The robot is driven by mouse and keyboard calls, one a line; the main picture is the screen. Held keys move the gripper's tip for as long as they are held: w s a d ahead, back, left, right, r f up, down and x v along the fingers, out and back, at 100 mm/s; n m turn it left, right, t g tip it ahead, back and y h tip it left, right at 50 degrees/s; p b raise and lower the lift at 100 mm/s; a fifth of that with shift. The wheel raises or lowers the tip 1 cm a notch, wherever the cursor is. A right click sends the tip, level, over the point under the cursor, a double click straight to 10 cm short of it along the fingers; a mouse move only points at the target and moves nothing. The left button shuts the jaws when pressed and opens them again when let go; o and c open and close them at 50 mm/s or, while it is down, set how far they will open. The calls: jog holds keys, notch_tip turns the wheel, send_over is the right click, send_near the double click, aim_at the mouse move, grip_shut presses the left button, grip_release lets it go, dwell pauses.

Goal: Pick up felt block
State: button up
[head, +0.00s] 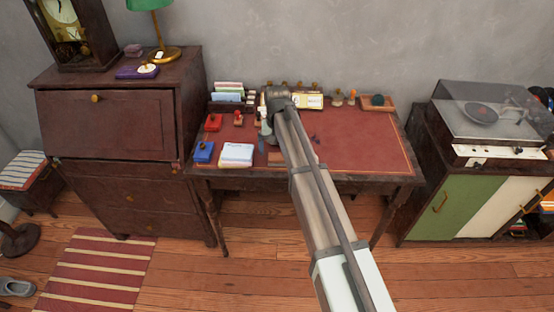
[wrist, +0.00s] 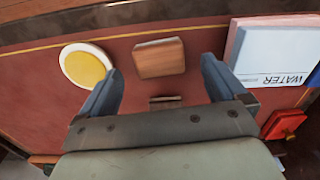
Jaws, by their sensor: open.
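A brown wood-coloured block (wrist: 159,58) with a pale strip along one edge lies on the red desk top. It is the likeliest felt block, but no felt face shows clearly. In the head view a brown block (head: 278,158) shows near the desk's front edge, partly behind my arm. My gripper (wrist: 160,67) is open and empty above the desk. In the wrist view the block appears between and just beyond its blue-grey fingertips. In the head view my gripper (head: 265,135) is mostly hidden by my arm.
A white-rimmed yellow disc (wrist: 88,66) lies left of the block in the wrist view. A paper pad marked WATER (wrist: 272,62) and a red pad (wrist: 284,125) lie right. A small brown piece (wrist: 164,102) shows near the palm. The desk's right half (head: 365,150) is mostly clear.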

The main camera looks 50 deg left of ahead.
aim_at(277, 156)
notch_tip(277, 156, down, 4)
jog(key=shift+w+f, duration=0.1)
jog(key=shift+c, duration=0.3)
jog(key=c, duration=1)
notch_tip(277, 156, up, 10)
jog(key=shift+f, duration=0.1)
jog(key=shift+r, duration=0.2)
jog(key=shift+c, duration=0.8)
